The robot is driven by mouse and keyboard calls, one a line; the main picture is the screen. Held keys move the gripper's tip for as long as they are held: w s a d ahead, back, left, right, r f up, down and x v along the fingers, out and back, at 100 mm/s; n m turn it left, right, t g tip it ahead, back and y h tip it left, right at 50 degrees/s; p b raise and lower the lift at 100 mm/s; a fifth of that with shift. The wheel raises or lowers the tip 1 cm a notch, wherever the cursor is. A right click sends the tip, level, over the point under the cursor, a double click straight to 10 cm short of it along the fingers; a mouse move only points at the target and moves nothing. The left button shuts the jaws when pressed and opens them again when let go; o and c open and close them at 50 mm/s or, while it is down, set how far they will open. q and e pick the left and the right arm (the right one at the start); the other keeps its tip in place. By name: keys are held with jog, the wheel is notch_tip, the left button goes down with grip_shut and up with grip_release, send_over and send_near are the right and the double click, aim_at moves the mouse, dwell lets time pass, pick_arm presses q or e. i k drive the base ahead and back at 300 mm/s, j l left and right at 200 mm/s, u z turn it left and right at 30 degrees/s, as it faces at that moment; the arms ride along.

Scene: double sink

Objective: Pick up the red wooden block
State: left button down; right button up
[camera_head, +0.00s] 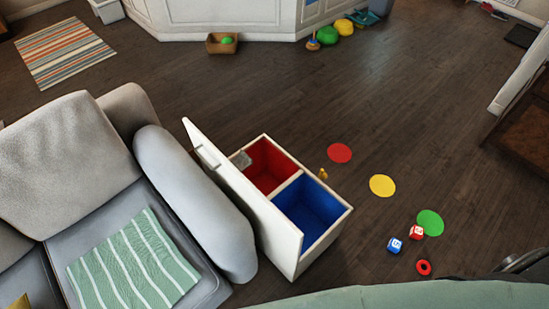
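A small red block (416,232) with white marks on its faces lies on the dark wood floor at the right, at the lower left edge of a flat green disc (430,222). I cannot tell whether it is wooden. A similar blue block (394,245) lies just to its lower left, close beside it. A red ring-shaped thing (424,268) lies below them. Neither of my grippers can be made out in the head view, and nothing is seen holding the red block.
An open white toy chest (343,216) with red and blue compartments stands left of the blocks, its lid raised beside a grey sofa (190,190). Red (339,153) and yellow (382,186) discs lie nearby. A green surface (430,296) fills the bottom edge. The floor beyond is mostly clear.

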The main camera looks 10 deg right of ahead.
aim_at(416, 232)
jog(key=z, duration=2.1)
jog(key=i+l, duration=0.1)
jog(key=i+j+u, duration=0.05)
